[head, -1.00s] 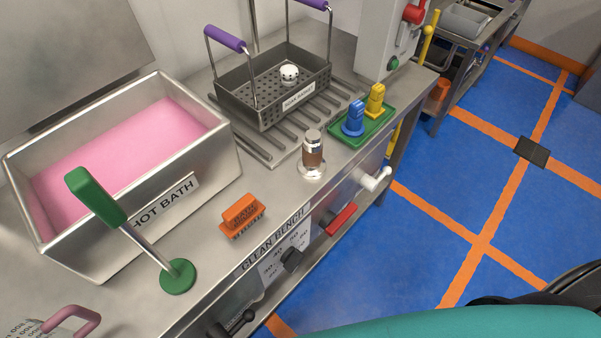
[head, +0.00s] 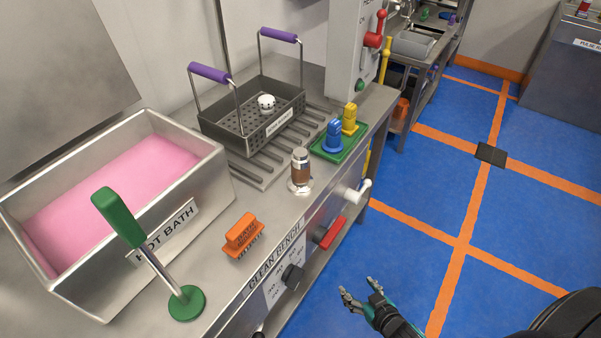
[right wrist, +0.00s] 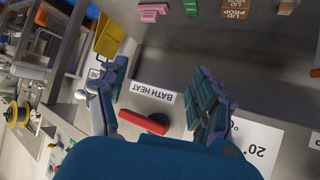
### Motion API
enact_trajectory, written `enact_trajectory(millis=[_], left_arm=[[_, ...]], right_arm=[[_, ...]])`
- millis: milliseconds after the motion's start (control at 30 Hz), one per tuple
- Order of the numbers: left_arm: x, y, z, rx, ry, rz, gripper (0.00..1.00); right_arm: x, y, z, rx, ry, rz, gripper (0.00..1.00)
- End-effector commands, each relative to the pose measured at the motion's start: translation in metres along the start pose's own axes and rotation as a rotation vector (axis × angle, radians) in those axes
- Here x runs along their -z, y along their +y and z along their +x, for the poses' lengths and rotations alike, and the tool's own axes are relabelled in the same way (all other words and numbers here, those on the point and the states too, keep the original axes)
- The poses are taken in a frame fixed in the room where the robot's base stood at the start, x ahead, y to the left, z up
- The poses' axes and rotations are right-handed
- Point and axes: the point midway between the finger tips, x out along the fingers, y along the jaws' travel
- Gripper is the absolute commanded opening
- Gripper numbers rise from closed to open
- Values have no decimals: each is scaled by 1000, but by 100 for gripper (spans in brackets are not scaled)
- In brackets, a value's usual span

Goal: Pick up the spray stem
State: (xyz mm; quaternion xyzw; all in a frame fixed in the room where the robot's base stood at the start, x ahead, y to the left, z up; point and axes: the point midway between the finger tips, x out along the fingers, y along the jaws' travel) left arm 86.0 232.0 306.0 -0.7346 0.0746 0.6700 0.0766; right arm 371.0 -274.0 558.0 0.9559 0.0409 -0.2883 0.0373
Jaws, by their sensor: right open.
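No label marks a spray stem, and I cannot tell for sure which thing it is. A blue upright piece (head: 333,137) and a yellow upright piece (head: 349,119) stand on a green tray (head: 325,154) on the bench. A metal cylinder with a brown band (head: 300,166) stands upright nearer the front edge. A white, dotted round piece (head: 266,102) shows in the dark basket. My right gripper (head: 358,288) is open and empty, out over the floor in front of the bench. In the right wrist view its spread fingers (right wrist: 161,70) face the bench front. My left gripper is not in view.
The perforated basket (head: 222,130) has purple handles. A pink-filled hot bath (head: 192,206), green-handled plunger (head: 187,303) and orange block (head: 242,236) are on the left. A red handle (head: 333,232) and white handle (head: 358,191) stick out from the bench front. The floor at right is mostly clear.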

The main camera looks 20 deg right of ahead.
Motion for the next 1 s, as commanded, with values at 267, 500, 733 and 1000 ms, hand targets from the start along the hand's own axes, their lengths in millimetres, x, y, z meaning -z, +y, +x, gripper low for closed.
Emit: enact_trajectory(millis=[267,500,733,1000], left_arm=[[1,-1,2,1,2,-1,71],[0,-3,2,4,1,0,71],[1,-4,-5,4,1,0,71],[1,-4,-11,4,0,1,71]], right_arm=[[213,-19,-82,122,458,-3,67],[273,-34,-120,181,590,-5,67],[300,-41,-87,182,597,-7,67],[330,-51,-41,182,594,-6,67]])
